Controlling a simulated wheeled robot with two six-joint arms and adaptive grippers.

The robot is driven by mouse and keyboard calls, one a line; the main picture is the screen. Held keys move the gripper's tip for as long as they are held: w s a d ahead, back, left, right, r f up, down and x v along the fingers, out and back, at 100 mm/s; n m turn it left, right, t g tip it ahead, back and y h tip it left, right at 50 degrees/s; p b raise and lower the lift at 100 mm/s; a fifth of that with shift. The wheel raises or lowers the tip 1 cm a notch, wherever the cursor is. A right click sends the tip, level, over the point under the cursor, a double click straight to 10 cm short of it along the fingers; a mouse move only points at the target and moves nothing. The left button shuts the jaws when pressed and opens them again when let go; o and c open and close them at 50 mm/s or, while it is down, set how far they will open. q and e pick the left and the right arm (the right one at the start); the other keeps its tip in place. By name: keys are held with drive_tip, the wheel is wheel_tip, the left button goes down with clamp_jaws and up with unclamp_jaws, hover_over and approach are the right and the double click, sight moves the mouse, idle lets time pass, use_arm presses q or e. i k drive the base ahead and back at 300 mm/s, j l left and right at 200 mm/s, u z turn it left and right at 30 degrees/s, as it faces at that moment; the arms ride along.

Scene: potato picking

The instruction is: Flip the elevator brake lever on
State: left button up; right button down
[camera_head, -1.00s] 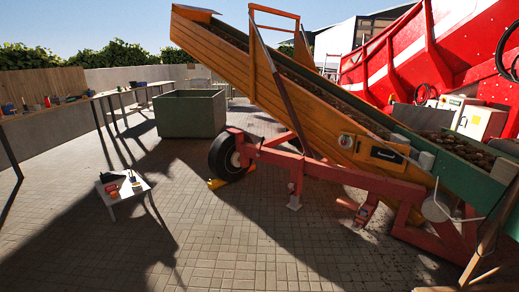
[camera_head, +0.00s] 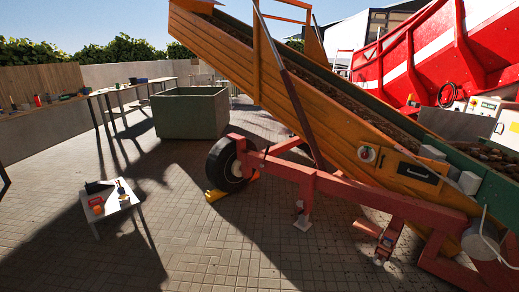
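The elevator (camera_head: 330,113) is a long orange conveyor sloping up to the left on a red wheeled frame (camera_head: 330,184). Its black tyre (camera_head: 229,164) rests on the paving with a yellow chock (camera_head: 216,195) at it. A round red-and-white control (camera_head: 367,154) and a dark panel with a pale handle-like bar (camera_head: 417,172) are on the orange side. A red part (camera_head: 385,238) hangs low from the frame. I cannot make out which part is the brake lever, or its position. Neither of my grippers is in view.
A low white table (camera_head: 113,205) with small items stands at left. A green bin (camera_head: 190,112) is behind the wheel. A long workbench (camera_head: 70,99) runs along the left wall. A red machine (camera_head: 435,55) stands behind the elevator. Paving (camera_head: 220,255) in front is clear.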

sight(262, 164)
drive_tip(key=i+l, duration=0.2)
drive_tip(key=i, duration=1.05)
drive_tip(key=i+l+z, duration=0.15)
drive_tip(key=i, duration=1.15)
drive_tip(key=i+l+u, duration=0.1)
drive_tip(key=i+u, duration=0.2)
drive_tip(key=i, duration=0.15)
drive_tip(key=i+l+u, duration=0.3)
drive_tip(key=i, duration=0.15)
drive_tip(key=i+l+u, duration=0.3)
drive_tip(key=i+j, duration=0.05)
drive_tip(key=i, duration=0.05)
